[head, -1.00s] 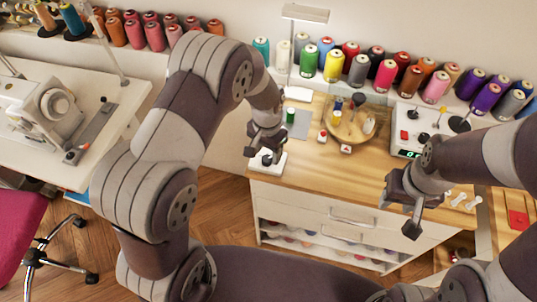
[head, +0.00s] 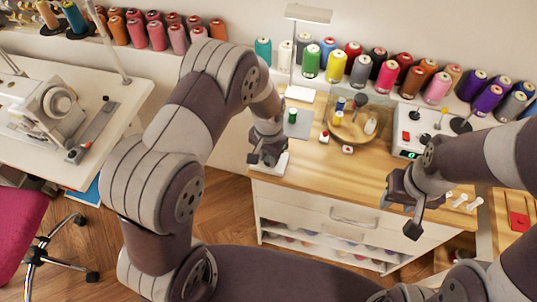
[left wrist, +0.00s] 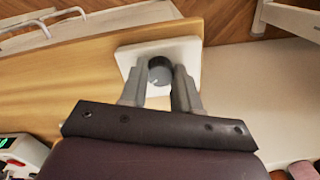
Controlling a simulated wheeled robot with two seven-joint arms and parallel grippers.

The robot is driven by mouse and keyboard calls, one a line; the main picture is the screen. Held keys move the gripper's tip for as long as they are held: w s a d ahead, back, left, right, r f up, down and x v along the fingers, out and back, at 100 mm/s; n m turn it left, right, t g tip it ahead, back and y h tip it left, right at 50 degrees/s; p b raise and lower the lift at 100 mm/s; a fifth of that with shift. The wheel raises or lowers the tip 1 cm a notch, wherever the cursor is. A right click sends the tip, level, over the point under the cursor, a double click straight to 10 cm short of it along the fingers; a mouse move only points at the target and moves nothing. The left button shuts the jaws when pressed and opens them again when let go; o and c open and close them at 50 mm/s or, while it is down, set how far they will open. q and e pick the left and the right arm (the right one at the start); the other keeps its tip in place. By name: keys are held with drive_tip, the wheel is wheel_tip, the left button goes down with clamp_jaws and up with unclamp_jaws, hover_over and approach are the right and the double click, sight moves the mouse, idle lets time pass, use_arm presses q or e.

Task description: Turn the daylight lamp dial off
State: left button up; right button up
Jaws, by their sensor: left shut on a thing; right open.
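The lamp dial is a dark round knob (left wrist: 160,72) on a white square plate (left wrist: 128,60) at the table's front left corner. The plate also shows in the head view (head: 283,163), where my gripper mostly hides the knob. My left gripper (left wrist: 161,78) points down over the plate with one finger on each side of the knob, shut on it. It also shows in the head view (head: 268,156). A lamp with a flat white head (head: 308,13) stands on a thin pole at the back of the table. My right gripper (head: 407,207) is open and empty, over the table's front right.
The wooden table (head: 330,178) is clear in its front middle. A round wooden tray (head: 345,135) with small items stands behind. A white control box (head: 412,125) is at the right. Spools line the back. A sewing machine (head: 45,105) stands on the left table.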

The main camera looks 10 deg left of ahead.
use_arm(q)
drive_tip(key=n+p, duration=0.1)
drive_tip(key=n, duration=0.9)
drive_tip(key=shift+n+p, duration=0.35)
drive_tip(key=shift+n, duration=0.05)
drive_tip(key=n, duration=0.5)
drive_tip(key=shift+d, duration=0.1)
drive_tip(key=n, duration=0.5)
drive_tip(key=shift+w+n+p, duration=0.1)
drive_tip(key=shift+n+p, duration=0.2)
drive_tip(key=shift+p, duration=0.1)
drive_tip(key=o, duration=1.1)
drive_tip(key=shift+c, duration=0.2)
